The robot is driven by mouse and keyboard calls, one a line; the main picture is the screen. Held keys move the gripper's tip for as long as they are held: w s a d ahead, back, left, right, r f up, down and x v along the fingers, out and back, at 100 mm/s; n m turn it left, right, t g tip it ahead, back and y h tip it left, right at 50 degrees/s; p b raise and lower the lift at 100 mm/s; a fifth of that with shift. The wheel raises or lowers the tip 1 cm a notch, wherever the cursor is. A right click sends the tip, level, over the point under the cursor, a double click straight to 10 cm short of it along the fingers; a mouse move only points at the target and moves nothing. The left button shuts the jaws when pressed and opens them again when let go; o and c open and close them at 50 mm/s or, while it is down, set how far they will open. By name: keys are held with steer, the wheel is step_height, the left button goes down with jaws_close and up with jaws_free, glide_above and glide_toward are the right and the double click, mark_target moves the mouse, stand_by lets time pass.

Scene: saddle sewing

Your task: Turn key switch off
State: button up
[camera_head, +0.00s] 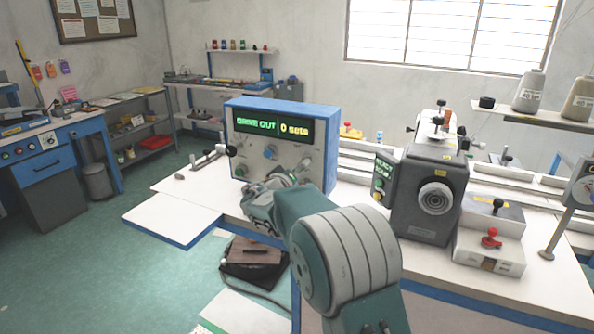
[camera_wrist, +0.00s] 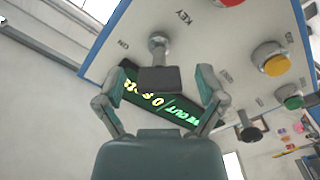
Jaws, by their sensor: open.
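The key switch (camera_wrist: 158,42) is on the light panel of the control box (camera_head: 331,160), beside printed "KEY" and "ON" labels in the wrist view. A dark square key head (camera_wrist: 158,80) sticks out from it toward me. My gripper (camera_wrist: 161,82) is open, with one finger on each side of the key head and gaps visible between. In the head view my gripper (camera_head: 298,176) is close to the front of the box, and I cannot make out the key there. The box's display (camera_head: 275,128) is lit and reads "DRIVE OUT" and "0 sets".
A grey machine (camera_head: 430,200) stands right of the box on the white bench (camera_head: 185,205).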

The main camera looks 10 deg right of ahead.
steer(key=shift+a, duration=0.15)
steer(key=c, duration=1.2)
steer(key=shift+o, duration=0.3)
steer(key=shift+f+n, duration=0.1)
steer(key=shift+n, duration=0.4)
steer(key=n, duration=0.2)
steer(key=shift+s+n, duration=0.1)
steer(key=shift+n, duration=0.3)
steer(key=n, duration=0.5)
steer(key=shift+n, duration=0.3)
steer(key=n, duration=0.4)
steer(key=shift+n, duration=2.2)
